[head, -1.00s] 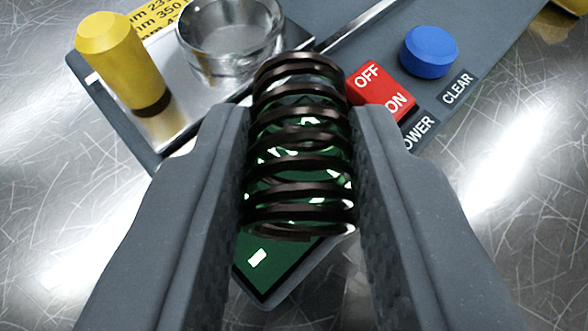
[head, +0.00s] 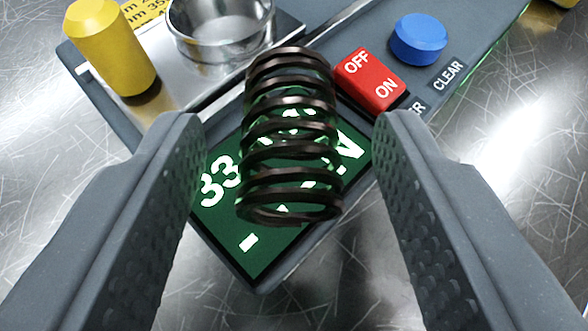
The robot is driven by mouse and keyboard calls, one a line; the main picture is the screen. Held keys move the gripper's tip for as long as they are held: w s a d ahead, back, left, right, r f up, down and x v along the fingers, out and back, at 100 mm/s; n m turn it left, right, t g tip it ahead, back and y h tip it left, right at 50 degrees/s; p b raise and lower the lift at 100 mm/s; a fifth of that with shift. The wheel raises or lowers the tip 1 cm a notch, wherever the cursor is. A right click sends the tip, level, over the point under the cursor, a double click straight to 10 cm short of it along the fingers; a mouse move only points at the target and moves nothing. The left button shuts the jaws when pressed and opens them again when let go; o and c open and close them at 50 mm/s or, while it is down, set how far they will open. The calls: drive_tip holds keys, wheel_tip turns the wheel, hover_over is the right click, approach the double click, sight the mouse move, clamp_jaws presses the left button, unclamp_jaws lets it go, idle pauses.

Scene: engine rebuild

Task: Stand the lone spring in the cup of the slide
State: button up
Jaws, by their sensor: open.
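A shiny round metal cup (head: 222,42) is at the top left, beyond the left jaw, on a bright metal plate. Its visible inside looks empty, and the spring appears apart from it.
The green display (head: 262,258) with white digits belongs to a grey device. A yellow post (head: 112,50) stands left of the cup. A red OFF/ON switch (head: 370,80) and a blue button (head: 418,40) are at right. Scratched metal table (head: 60,190) lies around.

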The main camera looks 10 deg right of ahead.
drive_tip(key=p+v, duration=0.1)
drive_tip(key=v, duration=1.2)
drive_tip(key=shift+r, duration=0.25)
drive_tip(key=shift+a, duration=0.1)
